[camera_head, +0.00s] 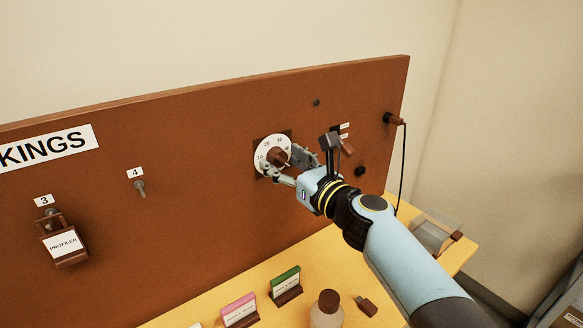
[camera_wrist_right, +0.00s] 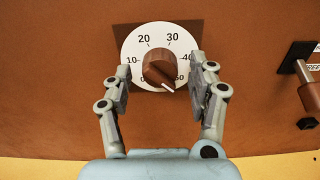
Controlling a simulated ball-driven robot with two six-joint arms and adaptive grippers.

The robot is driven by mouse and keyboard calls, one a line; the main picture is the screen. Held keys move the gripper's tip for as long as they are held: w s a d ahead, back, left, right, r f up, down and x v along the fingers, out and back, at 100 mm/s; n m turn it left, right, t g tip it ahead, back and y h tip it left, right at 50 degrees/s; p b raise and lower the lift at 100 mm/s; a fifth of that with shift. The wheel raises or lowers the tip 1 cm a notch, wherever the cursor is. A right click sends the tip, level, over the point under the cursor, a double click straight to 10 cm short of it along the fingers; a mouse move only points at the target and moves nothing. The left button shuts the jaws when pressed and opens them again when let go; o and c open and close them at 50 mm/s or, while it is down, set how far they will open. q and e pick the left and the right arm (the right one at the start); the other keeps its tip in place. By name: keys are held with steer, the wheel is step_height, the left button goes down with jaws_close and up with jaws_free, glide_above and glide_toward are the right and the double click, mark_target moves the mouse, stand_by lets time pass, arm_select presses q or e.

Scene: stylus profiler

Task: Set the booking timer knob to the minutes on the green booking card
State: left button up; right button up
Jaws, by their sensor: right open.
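The timer knob (camera_wrist_right: 160,69) is brown and sits on a white dial (camera_wrist_right: 133,48) marked 10, 20, 30, 40 and 50. Its white pointer line points to the lower right, just below the 50 mark in the right wrist view. The knob also shows in the head view (camera_head: 278,157). My right gripper (camera_wrist_right: 160,80) is open, its fingers on either side of the knob with a gap to each side. The green booking card (camera_head: 286,281) stands in a holder on the yellow table; its writing is too small to read. My left gripper is not in view.
A pink card (camera_head: 239,308) and a bottle (camera_head: 326,310) stand near the green card. A brown lever (camera_wrist_right: 310,92) is on the board (camera_head: 200,200) right of the dial. A holder labelled PROFILER (camera_head: 64,245) hangs under 3; hook 4 (camera_head: 140,190) is empty.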

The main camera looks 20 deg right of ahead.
steer(key=v, duration=1.2)
